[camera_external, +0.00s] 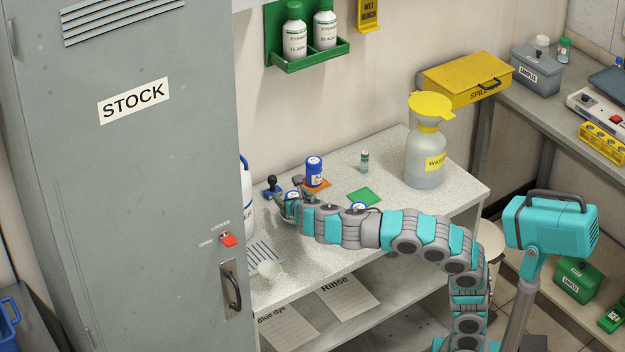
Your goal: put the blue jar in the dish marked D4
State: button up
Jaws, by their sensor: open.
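A blue jar (314,171) with a white label stands upright on an orange square (317,185) on the bench top. My gripper (284,208) is low over the bench, in front of and to the left of this jar, apart from it. It is open; its fingers are small and partly hidden by my wrist. A small blue-and-white item (292,195) shows right behind the fingers; I cannot tell whether they touch it. Another blue-and-white item (358,206) is mostly hidden behind my arm. No D4 mark is readable, so I cannot tell which thing is that dish.
A dark blue knobbed object (272,187) stands left of the jar. A green square (364,196), a green-capped vial (365,161) and a yellow-funnelled waste bottle (426,150) are to the right. A grey stock cabinet (130,180) hides the bench's left end. A whitish cup (268,268) is near the front.

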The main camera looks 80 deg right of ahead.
jog(key=v, duration=1.2)
jog(key=shift+p, duration=0.35)
jog(key=shift+s, duration=0.15)
